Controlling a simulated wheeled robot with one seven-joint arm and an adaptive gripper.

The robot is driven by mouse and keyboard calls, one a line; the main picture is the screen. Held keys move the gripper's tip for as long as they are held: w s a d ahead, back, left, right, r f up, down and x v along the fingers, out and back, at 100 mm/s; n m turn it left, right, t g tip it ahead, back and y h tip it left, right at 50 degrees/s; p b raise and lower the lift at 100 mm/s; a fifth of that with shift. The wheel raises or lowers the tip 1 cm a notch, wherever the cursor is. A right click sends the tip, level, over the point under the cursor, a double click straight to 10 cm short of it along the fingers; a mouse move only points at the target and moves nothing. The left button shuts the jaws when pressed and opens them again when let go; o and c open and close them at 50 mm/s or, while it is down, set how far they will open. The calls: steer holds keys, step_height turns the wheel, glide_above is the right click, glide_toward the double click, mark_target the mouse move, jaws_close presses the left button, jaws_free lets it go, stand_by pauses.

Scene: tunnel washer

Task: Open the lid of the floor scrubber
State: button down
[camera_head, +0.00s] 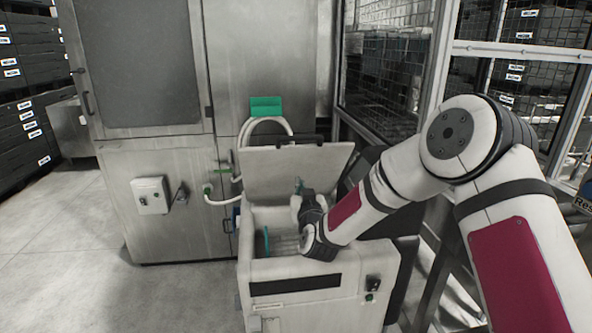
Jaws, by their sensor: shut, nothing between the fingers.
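The floor scrubber (306,297) appears as a light grey box-shaped machine in the lower middle of the head view. Its lid (292,170) stands raised, tilted up at the back, and the inside of the box shows beneath it. My gripper (301,190) is shut and empty. It points up in front of the lid's lower right part, above the open box. I cannot tell whether its fingertips touch the lid. My wrist hides the right part of the opening.
A tall grey cabinet (158,170) with hoses stands behind the scrubber. A metal-framed glass and mesh partition (440,60) is at the right. Black crates (30,130) are stacked at the far left. The floor (70,285) at the left is clear.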

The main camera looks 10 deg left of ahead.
mark_target(298, 169)
steer(key=shift+r+b+x, duration=0.3)
steer(key=shift+b+x, duration=1.45)
steer(key=shift+x, duration=0.85)
steer(key=shift+r+b+x, duration=0.25)
steer(key=shift+b+x, duration=1.45)
steer(key=shift+x, duration=0.85)
steer(key=shift+r+b+x, duration=0.3)
steer(key=shift+b+x, duration=1.45)
steer(key=shift+x, duration=0.85)
steer(key=shift+b+x, duration=0.95)
steer(key=shift+x, duration=1.1)
steer(key=shift+r+p+v, duration=0.15)
steer(key=shift+p+v, duration=0.7)
steer(key=shift+v, duration=3.15)
steer(key=shift+r+p+v, duration=0.2)
steer(key=shift+p+v, duration=0.6)
steer(key=shift+v, duration=3.25)
steer(key=shift+d, duration=0.1)
